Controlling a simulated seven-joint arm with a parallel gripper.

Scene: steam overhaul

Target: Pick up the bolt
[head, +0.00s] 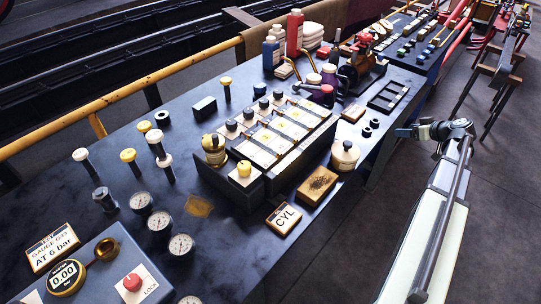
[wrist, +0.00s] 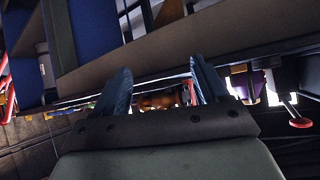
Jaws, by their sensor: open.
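Several bolt-like pieces with dark shanks stand upright on the dark bench at the left of the head view. Some have pale or yellow heads, such as one with a white head (head: 82,156) and one with a yellow head (head: 129,157). A plain dark hex-shaped piece (head: 104,199) stands near them. I cannot tell which of these is the bolt. My gripper (head: 405,132) is beyond the bench's right edge, far from these pieces. In the wrist view, my gripper (wrist: 162,78) has its two fingers apart with nothing held between them. No bolt is clear in that view.
The bench (head: 235,270) carries a valve block (head: 275,150), several round gauges (head: 181,245), a control box (head: 100,275) and a CYL sign (head: 283,219). A yellow rail (head: 130,90) runs behind. A stand (head: 490,75) is at far right.

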